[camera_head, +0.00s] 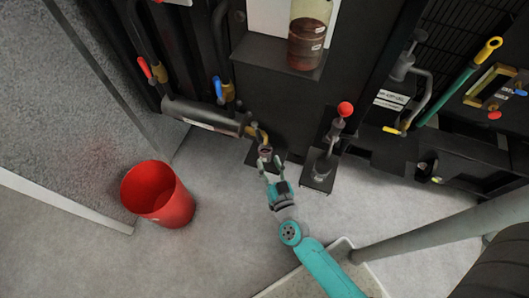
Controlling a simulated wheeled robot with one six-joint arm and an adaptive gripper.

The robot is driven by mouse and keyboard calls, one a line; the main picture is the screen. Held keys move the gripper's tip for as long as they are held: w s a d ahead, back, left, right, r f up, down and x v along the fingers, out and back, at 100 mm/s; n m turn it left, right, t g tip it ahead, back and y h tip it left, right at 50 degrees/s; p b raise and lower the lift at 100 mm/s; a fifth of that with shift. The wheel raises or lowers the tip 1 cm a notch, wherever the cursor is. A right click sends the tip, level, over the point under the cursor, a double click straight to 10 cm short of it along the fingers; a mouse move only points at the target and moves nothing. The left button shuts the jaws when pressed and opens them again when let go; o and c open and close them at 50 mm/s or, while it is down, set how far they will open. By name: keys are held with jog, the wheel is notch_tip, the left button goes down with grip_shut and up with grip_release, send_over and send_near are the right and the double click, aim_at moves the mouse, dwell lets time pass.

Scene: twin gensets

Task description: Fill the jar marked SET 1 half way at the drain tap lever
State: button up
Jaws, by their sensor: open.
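A small round jar-like thing (265,152) sits below a tap with a yellowish lever (257,134), above a black bracket at the machine's foot. It is too small to read a SET 1 mark or tell any fill level. My gripper (267,168) is open, with its fingertips at or just in front of this thing; whether they touch it I cannot tell. A larger clear jar (308,38) with brown liquid and white labels stands on a dark shelf higher up; its labels are unreadable.
A red bucket (158,194) stands on the floor at left. A red-knobbed lever (345,109) rises right of my gripper. A grey horizontal cylinder (200,115) lies left of the tap. A thick grey pipe (440,232) crosses lower right. Grey floor between bucket and arm is clear.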

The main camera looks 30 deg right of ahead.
aim_at(259, 137)
jog(key=w+n, duration=0.1)
jog(key=w, duration=0.2)
jog(key=w+d+n, duration=0.1)
jog(key=w+n, duration=0.1)
jog(key=w, duration=0.2)
jog(key=w+d+n, duration=0.1)
jog(key=w, duration=0.2)
jog(key=shift+w+d+r, duration=0.15)
jog(key=shift+w+d, duration=0.05)
jog(key=shift+w, duration=0.1)
dwell(0.4)
jog(key=shift+c, duration=0.3)
grip_shut()
